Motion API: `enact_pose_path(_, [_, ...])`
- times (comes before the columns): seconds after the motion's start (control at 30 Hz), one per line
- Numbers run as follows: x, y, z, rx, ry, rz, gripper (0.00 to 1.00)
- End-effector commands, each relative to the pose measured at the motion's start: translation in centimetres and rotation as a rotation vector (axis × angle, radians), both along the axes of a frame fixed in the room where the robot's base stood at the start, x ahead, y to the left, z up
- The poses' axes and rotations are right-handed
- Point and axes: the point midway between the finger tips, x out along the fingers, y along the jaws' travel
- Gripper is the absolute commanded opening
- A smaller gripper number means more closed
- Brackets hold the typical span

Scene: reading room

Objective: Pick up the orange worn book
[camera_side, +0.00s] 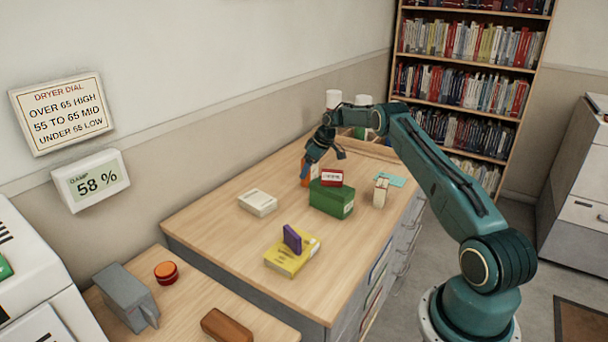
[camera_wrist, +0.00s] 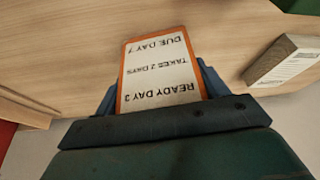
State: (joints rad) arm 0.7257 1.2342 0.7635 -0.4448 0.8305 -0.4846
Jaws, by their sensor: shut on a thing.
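The orange worn book (camera_wrist: 162,72) has an orange border and a white label reading "READY DAY 3", "TAKES 2 DAYS" and a due day. In the wrist view my gripper (camera_wrist: 158,92) has a blue-grey finger on each side of it and is shut on it. In the side view the orange book (camera_side: 305,171) shows as a small patch of orange at my gripper (camera_side: 306,179), partly hidden by the fingers and the things in front. Whether it touches the table cannot be told.
A green book (camera_side: 330,200) with a red one (camera_side: 332,177) on top stands close by at the right.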

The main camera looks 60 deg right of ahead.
Motion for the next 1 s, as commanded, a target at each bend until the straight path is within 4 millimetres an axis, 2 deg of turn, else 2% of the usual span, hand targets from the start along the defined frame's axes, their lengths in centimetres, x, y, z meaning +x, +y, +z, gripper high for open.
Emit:
enact_pose_path(0.27, [0.1,-0.1,2.6,-0.003,-0.005,-0.001,0.45])
enact_pose_path(0.7, [0.1,-0.1,8.8,-0.002,-0.003,0.000,0.45])
enact_pose_path(1.0, [0.0,0.0,10.0,-0.001,-0.001,0.000,0.45])
